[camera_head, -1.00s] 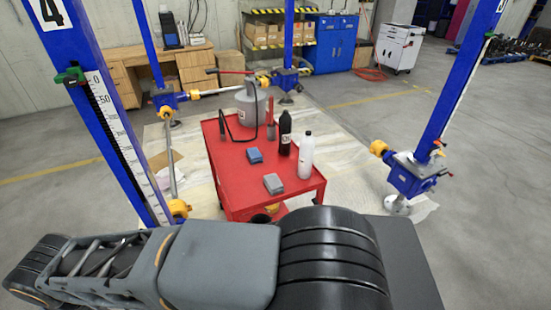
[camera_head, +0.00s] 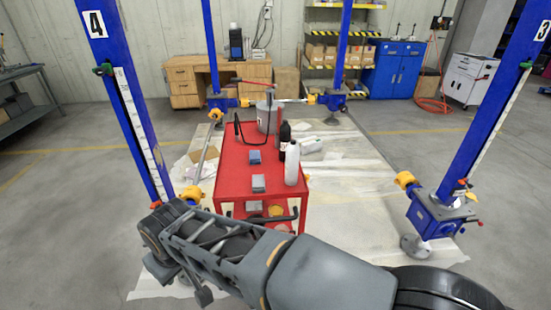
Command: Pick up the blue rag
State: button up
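The blue rag (camera_head: 255,157) lies folded on the top of the red cart (camera_head: 231,180), left of the bottles. A similar grey rag (camera_head: 259,183) lies nearer to me on the same top. My arm stretches across the bottom of the head view, in front of the cart. I cannot make out my gripper's fingers in this view. Nothing covers the blue rag.
A dark bottle (camera_head: 284,136) and a white bottle (camera_head: 292,164) stand at the cart's right side. A grey canister (camera_head: 267,117) stands at its far end. Blue jack posts (camera_head: 128,110) (camera_head: 489,110) flank the cart. Bare floor sheeting (camera_head: 350,180) lies to the right.

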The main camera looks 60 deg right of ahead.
aim_at(255, 156)
jog(key=z, duration=1.25)
jog(key=i, duration=1)
jog(key=z, duration=0.05)
